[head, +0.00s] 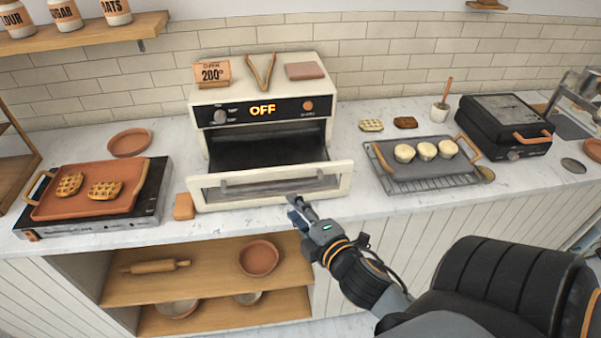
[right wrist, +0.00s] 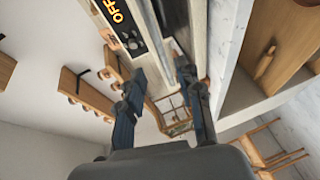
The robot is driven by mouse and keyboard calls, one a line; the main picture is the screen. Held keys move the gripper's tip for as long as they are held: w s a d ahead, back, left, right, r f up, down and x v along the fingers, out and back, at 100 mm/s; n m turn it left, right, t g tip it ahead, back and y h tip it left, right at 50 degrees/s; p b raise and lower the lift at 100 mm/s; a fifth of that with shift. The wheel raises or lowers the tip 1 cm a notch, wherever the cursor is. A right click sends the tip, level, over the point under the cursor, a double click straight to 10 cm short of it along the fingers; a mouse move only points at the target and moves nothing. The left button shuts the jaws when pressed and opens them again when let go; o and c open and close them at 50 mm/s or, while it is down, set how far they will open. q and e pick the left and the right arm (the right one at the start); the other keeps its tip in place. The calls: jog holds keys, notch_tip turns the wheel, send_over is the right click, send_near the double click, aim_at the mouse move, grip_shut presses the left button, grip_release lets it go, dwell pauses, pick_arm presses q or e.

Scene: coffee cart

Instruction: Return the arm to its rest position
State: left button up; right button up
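My right gripper (head: 299,210) is at the front right corner of the oven's lowered door, just in front of the counter edge. In the right wrist view its two fingers (right wrist: 162,75) stand apart with a gap between them and hold nothing. The cream oven (head: 263,130) reads OFF, and its door (head: 332,182) hangs open toward me. I cannot tell whether a fingertip touches the door. My left gripper is not in view.
Left on the counter is a burner with an orange tray (head: 52,205) of waffles. Right are a rack with a grey tray (head: 425,172) of pale buns and a black waffle maker (head: 505,125). Below the counter is an open shelf (head: 210,278) with a rolling pin and bowls.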

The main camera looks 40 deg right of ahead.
jog(key=shift+v, duration=0.75)
jog(key=s+f+m+g, duration=0.2)
jog(key=s+f+g, duration=0.1)
jog(key=f, duration=0.9)
jog(key=s+a+f+m+g+y+b, duration=0.1)
jog(key=s+f+m+g, duration=0.1)
jog(key=f, duration=1.1)
jog(key=s+f+m+g, duration=0.3)
jog(key=f, duration=0.9)
jog(key=s+a+f+m+g, duration=0.3)
jog(key=s+f, duration=0.7)
jog(key=s, duration=0.2)
jog(key=s+a+f+m+g+y+b, duration=0.1)
jog(key=s+a+f+m+g, duration=0.2)
jog(key=s+f, duration=0.8)
jog(key=shift+s+g+y, duration=0.3)
jog(key=shift+s+g, duration=0.1)
jog(key=shift+s, duration=0.25)
